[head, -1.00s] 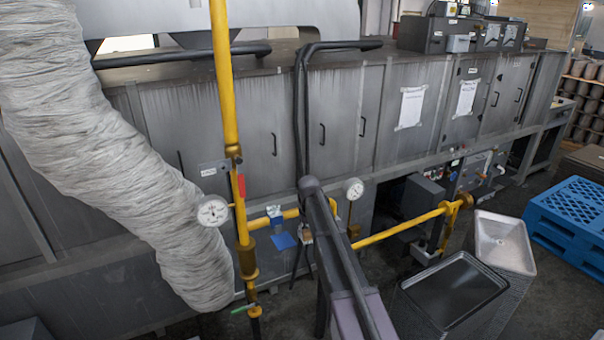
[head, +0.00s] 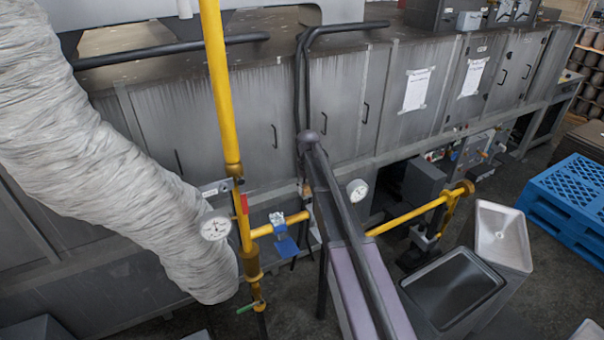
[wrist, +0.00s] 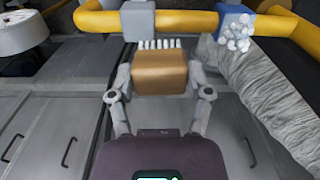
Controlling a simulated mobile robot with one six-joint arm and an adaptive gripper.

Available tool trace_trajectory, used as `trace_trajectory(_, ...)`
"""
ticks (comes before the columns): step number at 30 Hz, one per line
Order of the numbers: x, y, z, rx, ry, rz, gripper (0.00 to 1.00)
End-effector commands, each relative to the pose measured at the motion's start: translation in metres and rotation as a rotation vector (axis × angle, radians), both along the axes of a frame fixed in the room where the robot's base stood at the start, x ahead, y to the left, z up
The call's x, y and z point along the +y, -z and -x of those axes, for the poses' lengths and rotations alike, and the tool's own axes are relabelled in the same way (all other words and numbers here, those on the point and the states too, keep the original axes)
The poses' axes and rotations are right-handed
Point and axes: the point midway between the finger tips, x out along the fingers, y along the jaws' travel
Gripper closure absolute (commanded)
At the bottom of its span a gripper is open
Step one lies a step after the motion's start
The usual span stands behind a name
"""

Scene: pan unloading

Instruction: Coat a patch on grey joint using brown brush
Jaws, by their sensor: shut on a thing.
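In the wrist view my gripper (wrist: 160,92) is shut on the brown brush (wrist: 160,73), one finger on each side of its block. The white bristles point up in the picture, towards the yellow pipe. The grey joint (wrist: 138,18) is a blue-grey sleeve on that pipe, just beyond the bristles and slightly left. I cannot tell whether the bristles touch it. A bluer joint (wrist: 233,22) to the right carries white foam; it also shows in the head view (head: 277,222). In the head view my arm hides the grey joint and most of the gripper.
A pressure gauge (wrist: 25,33) is left of the pipe in the wrist view. A wrinkled pale duct (head: 130,170) and an upright yellow pipe (head: 220,90) stand left in the head view. Grey cabinets (head: 260,110) fill the back. Metal bins (head: 455,290) and a blue pallet (head: 570,200) are right.

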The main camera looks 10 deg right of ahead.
Motion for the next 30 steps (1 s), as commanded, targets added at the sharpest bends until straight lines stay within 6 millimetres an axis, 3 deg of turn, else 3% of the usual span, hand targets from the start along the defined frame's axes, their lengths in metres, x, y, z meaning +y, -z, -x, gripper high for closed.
trace_trajectory(16,0.006,-0.001,0.0,0.0,-0.017,0.0,0.74)
trace_trajectory(30,0.008,0.039,0.0,0.0,-0.019,0.0,0.74)
